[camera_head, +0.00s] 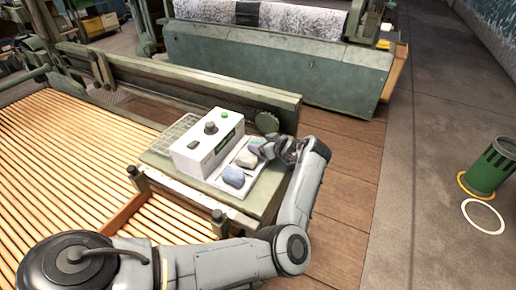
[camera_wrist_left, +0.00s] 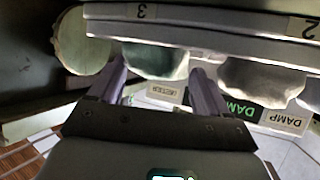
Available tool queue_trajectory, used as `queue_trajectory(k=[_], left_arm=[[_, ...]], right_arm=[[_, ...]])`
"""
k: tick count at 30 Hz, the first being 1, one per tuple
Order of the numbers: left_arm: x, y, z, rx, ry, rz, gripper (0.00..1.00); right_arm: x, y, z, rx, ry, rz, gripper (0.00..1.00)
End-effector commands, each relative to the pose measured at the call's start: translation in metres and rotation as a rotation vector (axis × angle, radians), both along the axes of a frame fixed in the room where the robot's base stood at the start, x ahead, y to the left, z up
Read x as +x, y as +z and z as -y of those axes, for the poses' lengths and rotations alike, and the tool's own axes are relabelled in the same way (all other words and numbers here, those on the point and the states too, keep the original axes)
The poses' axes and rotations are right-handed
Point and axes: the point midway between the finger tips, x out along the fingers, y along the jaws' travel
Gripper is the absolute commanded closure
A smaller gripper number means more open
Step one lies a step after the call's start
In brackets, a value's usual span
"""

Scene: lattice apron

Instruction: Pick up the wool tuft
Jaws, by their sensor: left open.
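Several wool tufts lie in a row on a white tray (camera_head: 225,187) in the head view. The nearest is a blue-grey tuft (camera_head: 233,176), with a grey tuft (camera_head: 246,160) behind it. A greenish tuft (camera_head: 255,143) at the far end is partly hidden by my left gripper (camera_head: 266,150). In the left wrist view, the fingers of my left gripper (camera_wrist_left: 158,68) are open, one on each side of a grey-green tuft (camera_wrist_left: 155,60). I cannot tell if they touch it. A grey tuft (camera_wrist_left: 255,78) sits beside it. My right gripper is out of view.
A white box (camera_head: 207,145) with a green button and dark knobs stands left of the tray on a green stand (camera_head: 250,209). A green loom beam (camera_head: 200,82) runs behind. In the left wrist view, a numbered pale strip (camera_wrist_left: 190,27) crosses above the tufts.

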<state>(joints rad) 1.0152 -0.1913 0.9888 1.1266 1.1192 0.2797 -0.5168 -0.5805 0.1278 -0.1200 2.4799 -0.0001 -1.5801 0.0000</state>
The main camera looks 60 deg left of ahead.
Motion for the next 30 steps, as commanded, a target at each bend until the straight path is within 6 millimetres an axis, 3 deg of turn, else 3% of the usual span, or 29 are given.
queue_trajectory(k=[7, 15, 24, 30], left_arm=[[0.0, 0.0, -0.002, 0.0, -0.001, 0.0, 0.24], [0.0, 0.0, -0.001, 0.0, -0.001, 0.0, 0.64], [0.0, 0.001, -0.001, 0.0, -0.001, 0.0, 0.64], [0.0, 0.013, -0.001, 0.001, 0.0, 0.001, 0.64]], right_arm=[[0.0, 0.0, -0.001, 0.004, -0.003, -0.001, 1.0], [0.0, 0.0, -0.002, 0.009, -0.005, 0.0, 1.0], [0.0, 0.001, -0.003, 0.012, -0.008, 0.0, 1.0], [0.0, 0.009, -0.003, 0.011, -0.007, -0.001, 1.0]])
